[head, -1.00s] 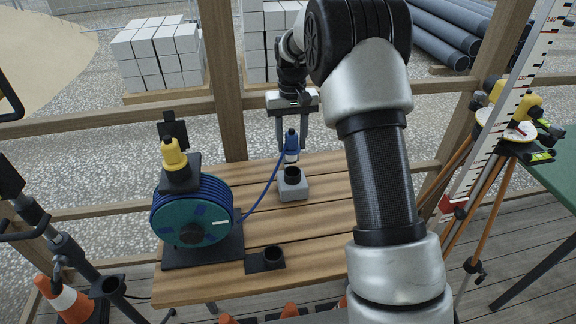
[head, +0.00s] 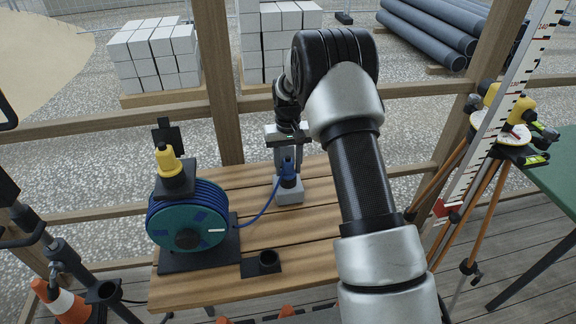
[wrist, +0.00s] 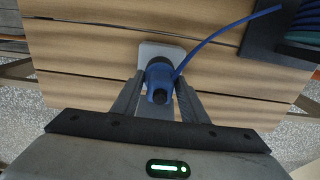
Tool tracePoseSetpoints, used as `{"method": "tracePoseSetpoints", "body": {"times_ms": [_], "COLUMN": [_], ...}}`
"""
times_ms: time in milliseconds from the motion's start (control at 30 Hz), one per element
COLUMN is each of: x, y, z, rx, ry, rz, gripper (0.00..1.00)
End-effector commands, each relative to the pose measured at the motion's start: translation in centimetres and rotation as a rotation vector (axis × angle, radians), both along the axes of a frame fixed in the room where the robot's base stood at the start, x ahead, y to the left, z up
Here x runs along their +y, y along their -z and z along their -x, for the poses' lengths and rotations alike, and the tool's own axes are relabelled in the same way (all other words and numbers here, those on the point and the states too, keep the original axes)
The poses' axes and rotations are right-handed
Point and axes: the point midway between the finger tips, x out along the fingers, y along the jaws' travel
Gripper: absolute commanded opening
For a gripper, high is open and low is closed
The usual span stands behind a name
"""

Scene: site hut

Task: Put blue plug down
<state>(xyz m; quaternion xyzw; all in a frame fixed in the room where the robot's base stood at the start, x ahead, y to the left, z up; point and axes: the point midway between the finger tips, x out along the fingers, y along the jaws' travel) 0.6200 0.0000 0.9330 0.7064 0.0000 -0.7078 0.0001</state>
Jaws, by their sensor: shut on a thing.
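The blue plug (head: 288,171) is upright in the head view, with its lower end in the dark socket of a grey block (head: 290,194) on the wooden table. My gripper (head: 287,165) points down from above with its fingers around the plug. In the wrist view my gripper (wrist: 158,105) has a finger on each side of the blue plug (wrist: 160,80). The grey block (wrist: 158,50) shows behind the plug there. A blue cable runs from the plug to the cable reel (head: 188,222). How deep the plug sits is hidden.
An empty black holder (head: 265,262) lies at the table's front. The right part of the table is partly hidden by my arm. A tripod (head: 490,180) stands to the right.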

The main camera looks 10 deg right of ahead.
Motion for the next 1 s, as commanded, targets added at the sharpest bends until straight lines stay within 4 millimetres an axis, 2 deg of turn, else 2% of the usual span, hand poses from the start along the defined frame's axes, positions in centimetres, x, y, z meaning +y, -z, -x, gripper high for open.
{"method": "tracePoseSetpoints", "body": {"times_ms": [400,433,533,833,1000], "x": [0.0,0.0,0.0,0.0,0.0], "y": [0.6,0.6,0.5,0.4,-1.1], "z": [-0.1,0.0,0.0,0.0,-0.1], "rx": [-0.002,-0.001,-0.001,-0.001,-0.003], "ry": [0.0,0.0,0.0,0.0,0.0], "rz": [0.0,0.0,0.0,0.0,0.0], "gripper": [0.12,0.41,0.58,0.58,0.58]}}
